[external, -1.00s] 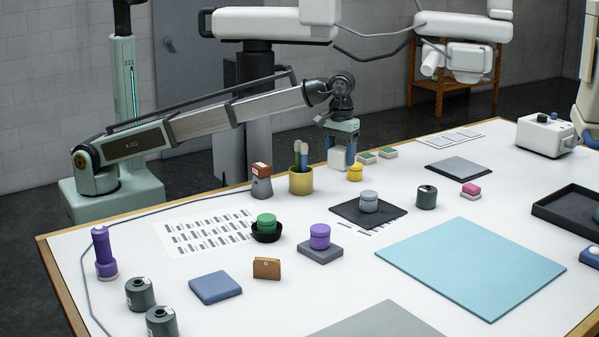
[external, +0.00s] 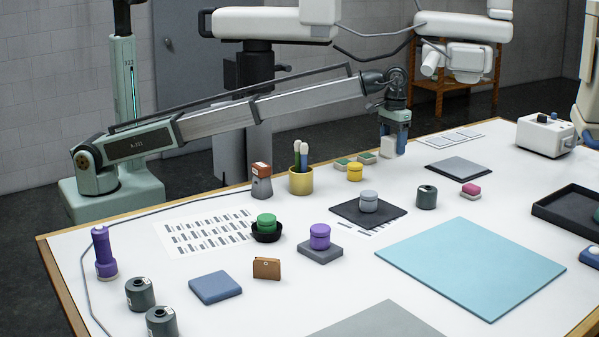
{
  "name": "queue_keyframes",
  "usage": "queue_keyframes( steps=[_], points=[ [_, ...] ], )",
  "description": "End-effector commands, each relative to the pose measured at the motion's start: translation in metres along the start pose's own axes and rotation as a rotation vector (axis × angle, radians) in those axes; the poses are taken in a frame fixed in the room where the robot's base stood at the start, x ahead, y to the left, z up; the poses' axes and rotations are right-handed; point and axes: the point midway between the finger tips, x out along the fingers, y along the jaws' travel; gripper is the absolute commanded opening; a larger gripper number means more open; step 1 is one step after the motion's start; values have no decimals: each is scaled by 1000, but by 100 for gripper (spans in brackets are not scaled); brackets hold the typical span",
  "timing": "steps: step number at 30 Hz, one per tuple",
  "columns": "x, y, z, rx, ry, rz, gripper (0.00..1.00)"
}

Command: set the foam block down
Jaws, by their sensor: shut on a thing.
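The foam block (external: 388,145) is a small white block at the back of the white table. My gripper (external: 394,140) is shut on it, with the blue fingers pointing down at its sides. The block's lower edge is at or just above the table top; I cannot tell whether it touches. It is just right of the small green-topped pads.
Two green-topped pads (external: 366,158) and a yellow round piece (external: 355,172) lie left of the block. A grey flat plate (external: 459,167) lies to its right, with a white sheet (external: 456,140) behind. A dark mat bearing a grey knob (external: 369,200) is nearer the camera.

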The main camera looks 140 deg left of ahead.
Motion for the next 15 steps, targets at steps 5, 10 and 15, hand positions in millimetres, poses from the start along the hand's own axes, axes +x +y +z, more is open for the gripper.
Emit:
queue_keyframes(
  steps=[5, 10, 15],
  points=[
    [24, -1, 1, 4, -1, -1, 34],
    [51, -1, 1, 3, -1, -1, 34],
    [63, 0, 1, 2, -1, -1, 34]
  ],
)
